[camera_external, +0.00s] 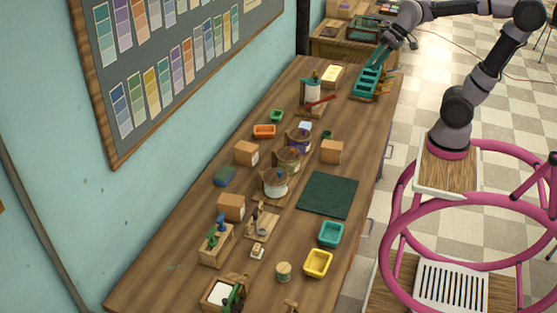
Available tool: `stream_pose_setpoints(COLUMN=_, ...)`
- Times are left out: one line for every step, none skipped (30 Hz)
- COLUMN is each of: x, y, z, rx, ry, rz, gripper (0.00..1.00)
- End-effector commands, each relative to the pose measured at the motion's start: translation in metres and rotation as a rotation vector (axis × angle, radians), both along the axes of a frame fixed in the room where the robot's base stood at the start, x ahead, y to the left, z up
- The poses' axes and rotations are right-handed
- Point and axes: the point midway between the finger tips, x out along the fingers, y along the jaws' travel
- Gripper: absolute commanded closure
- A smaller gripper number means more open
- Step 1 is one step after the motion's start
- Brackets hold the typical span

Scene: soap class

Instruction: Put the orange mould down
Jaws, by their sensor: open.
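The orange mould (264,131) is a small open rectangular tray. It sits on the wooden table (180,262) near the wall side, between a green mould (276,115) and a cardboard box (246,153). My gripper is open. The fingertips are small here, and I cannot tell whether they touch the rack.
A dark green mat (328,195) lies mid-table with its surface bare. Teal (331,234) and yellow (318,263) moulds stand near the front edge. Several pots (274,186) and boxes crowd the middle. A jar with a red-handled tool (313,96) stands near the rack.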

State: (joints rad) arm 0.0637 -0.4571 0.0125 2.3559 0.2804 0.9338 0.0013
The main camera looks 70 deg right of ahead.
Motion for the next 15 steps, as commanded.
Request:
stream_pose_setpoints(x=-0.020, y=-0.003, z=0.003, rx=-0.055, ry=-0.038, rz=0.029, gripper=0.58)
stream_pose_setpoints(x=-0.030, y=-0.006, z=0.003, rx=-0.089, ry=-0.056, rz=0.045, gripper=0.58)
stream_pose_setpoints(x=-0.042, y=-0.010, z=0.002, rx=-0.129, ry=-0.077, rz=0.063, gripper=0.58)
stream_pose_setpoints(x=-0.050, y=-0.013, z=0.002, rx=-0.156, ry=-0.092, rz=0.075, gripper=0.58)
stream_pose_setpoints(x=-0.057, y=-0.016, z=0.001, rx=-0.181, ry=-0.104, rz=0.086, gripper=0.58)
stream_pose_setpoints(x=-0.064, y=-0.019, z=0.001, rx=-0.211, ry=-0.119, rz=0.098, gripper=0.58)
stream_pose_setpoints(x=-0.069, y=-0.021, z=0.000, rx=-0.229, ry=-0.129, rz=0.105, gripper=0.58)
stream_pose_setpoints(x=-0.073, y=-0.023, z=0.000, rx=-0.244, ry=-0.136, rz=0.111, gripper=0.58)
stream_pose_setpoints(x=-0.076, y=-0.025, z=-0.001, rx=-0.261, ry=-0.144, rz=0.116, gripper=0.58)
stream_pose_setpoints(x=-0.078, y=-0.026, z=-0.001, rx=-0.269, ry=-0.149, rz=0.120, gripper=0.58)
stream_pose_setpoints(x=-0.080, y=-0.027, z=-0.001, rx=-0.276, ry=-0.152, rz=0.122, gripper=0.58)
stream_pose_setpoints(x=-0.081, y=-0.027, z=-0.002, rx=-0.282, ry=-0.154, rz=0.124, gripper=0.58)
stream_pose_setpoints(x=-0.082, y=-0.028, z=-0.002, rx=-0.284, ry=-0.155, rz=0.125, gripper=0.58)
stream_pose_setpoints(x=-0.082, y=-0.028, z=-0.002, rx=-0.285, ry=-0.156, rz=0.126, gripper=0.58)
stream_pose_setpoints(x=-0.082, y=-0.028, z=-0.002, rx=-0.285, ry=-0.155, rz=0.126, gripper=0.58)
